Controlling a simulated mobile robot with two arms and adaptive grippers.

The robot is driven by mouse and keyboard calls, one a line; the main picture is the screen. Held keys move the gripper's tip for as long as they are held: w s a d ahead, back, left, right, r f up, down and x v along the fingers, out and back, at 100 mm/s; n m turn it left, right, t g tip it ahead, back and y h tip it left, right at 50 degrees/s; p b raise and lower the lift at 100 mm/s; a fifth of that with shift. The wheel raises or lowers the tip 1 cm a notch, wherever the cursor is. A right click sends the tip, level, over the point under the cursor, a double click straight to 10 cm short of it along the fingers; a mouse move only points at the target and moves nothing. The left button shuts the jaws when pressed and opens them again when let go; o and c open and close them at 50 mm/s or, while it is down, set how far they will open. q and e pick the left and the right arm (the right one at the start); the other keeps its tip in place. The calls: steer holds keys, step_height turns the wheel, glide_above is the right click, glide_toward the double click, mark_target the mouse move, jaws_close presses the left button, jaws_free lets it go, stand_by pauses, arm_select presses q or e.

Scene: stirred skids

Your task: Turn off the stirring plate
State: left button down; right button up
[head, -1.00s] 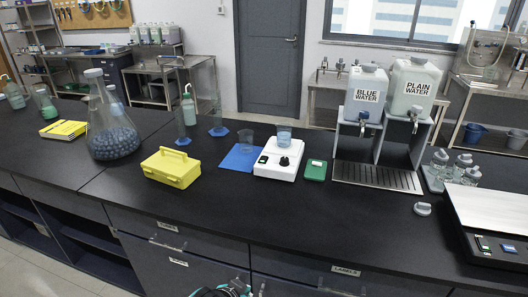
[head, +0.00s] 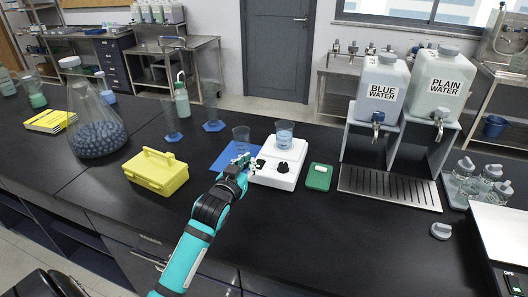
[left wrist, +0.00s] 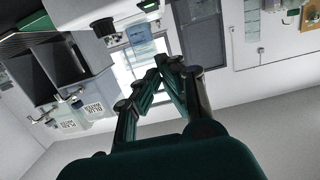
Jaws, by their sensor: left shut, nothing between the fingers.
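The white stirring plate (head: 274,178) stands on the black bench with a beaker (head: 284,134) of bluish liquid on top. Its black knob (head: 283,168) is on the front. Its green-lit switch is left of the knob, partly hidden by my gripper in the head view; it shows at the top of the left wrist view (left wrist: 148,4). My left gripper (head: 247,161) is shut and empty, its fingertips close to the plate's left front corner by the switch. I cannot tell whether they touch. The left wrist view shows its fingers (left wrist: 171,62) together. My right gripper is not in view.
An empty-looking beaker (head: 241,139) stands on a blue mat (head: 225,160) just behind my left gripper. A yellow case (head: 156,171) is to the left, a green pad (head: 319,177) to the right. Water containers (head: 382,85) stand on a rack further right. The bench front is mostly clear.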

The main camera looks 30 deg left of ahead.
arm_select(q)
steer(key=s, duration=0.1)
steer(key=p, duration=0.2)
glide_above(260, 166)
steer(key=s, duration=0.3)
steer(key=shift+d+f, duration=0.2)
steer(key=shift+d, duration=0.05)
steer(key=x, duration=0.3)
steer(key=shift+f, duration=0.1)
step_height(260, 166, down, 3)
steer(key=shift+r, duration=0.1)
steer(key=shift+f, duration=0.5)
steer(key=shift+w+f, duration=0.1)
steer(key=shift+f, duration=0.05)
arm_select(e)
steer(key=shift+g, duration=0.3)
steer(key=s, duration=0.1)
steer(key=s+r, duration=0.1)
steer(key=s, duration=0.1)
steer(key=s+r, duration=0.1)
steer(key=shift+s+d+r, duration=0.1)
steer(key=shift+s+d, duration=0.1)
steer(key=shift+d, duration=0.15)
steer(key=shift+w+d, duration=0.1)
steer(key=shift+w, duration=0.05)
